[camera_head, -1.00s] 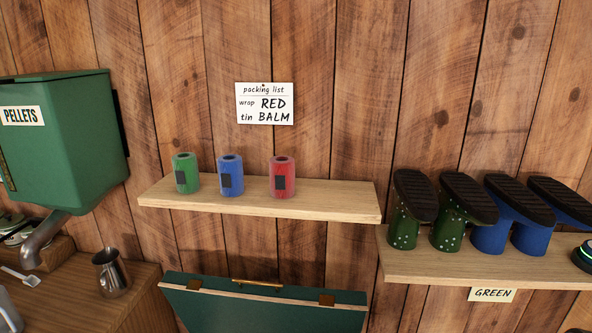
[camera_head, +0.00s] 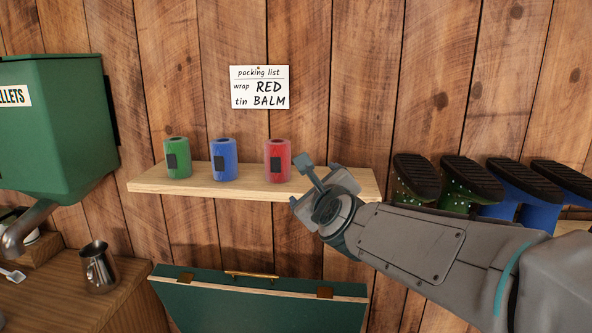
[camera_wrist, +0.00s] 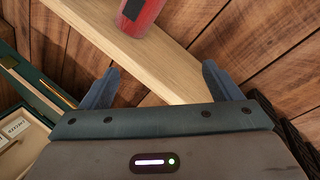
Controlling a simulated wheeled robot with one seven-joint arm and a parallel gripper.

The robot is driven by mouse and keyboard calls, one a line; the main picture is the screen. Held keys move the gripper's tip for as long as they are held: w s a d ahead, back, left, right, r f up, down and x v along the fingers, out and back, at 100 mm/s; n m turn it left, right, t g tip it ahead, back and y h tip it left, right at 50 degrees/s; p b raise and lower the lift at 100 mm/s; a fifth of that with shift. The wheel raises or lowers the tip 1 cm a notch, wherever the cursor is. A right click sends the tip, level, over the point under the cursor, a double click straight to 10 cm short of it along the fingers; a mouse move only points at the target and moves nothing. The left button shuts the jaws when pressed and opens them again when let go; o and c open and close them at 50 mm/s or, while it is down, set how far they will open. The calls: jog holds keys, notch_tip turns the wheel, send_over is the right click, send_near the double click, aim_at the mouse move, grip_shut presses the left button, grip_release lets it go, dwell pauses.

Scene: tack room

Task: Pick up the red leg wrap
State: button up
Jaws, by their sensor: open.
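The red leg wrap (camera_head: 278,161) is an upright red roll with a dark patch, standing towards the right part of the wooden shelf (camera_head: 330,188). In the wrist view the red leg wrap (camera_wrist: 144,14) shows at the top edge, partly cut off. My gripper (camera_head: 305,180) is just right of the wrap and apart from it. In the wrist view its two fingers (camera_wrist: 158,88) are spread with nothing between them, over the shelf's edge.
A blue wrap (camera_head: 224,160) and a green wrap (camera_head: 177,159) stand left of the red one. A packing list (camera_head: 260,87) hangs above. A green case (camera_head: 255,300) with its lid raised is below the shelf. Boots (camera_head: 465,183) are at right.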

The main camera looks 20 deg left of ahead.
aim_at(279, 161)
jog(key=a+m+t+b, duration=0.1)
jog(key=a+m+t, duration=0.1)
jog(key=a+m, duration=0.55)
jog(key=shift+m, duration=0.45)
jog(key=p+x, duration=0.1)
jog(key=x, duration=0.2)
jog(key=p+x, duration=0.1)
jog(key=x, duration=0.2)
jog(key=r+p+x, duration=0.1)
jog(key=x, duration=0.1)
jog(key=shift+w+a, duration=0.25)
jog(key=shift+w, duration=0.1)
jog(key=p+x, duration=0.2)
jog(key=x, duration=0.1)
jog(key=shift+a+p, duration=0.15)
jog(key=shift+p, duration=0.15)
jog(key=shift+x, duration=0.75)
jog(key=shift+f, duration=0.15)
jog(key=c, duration=1.1)
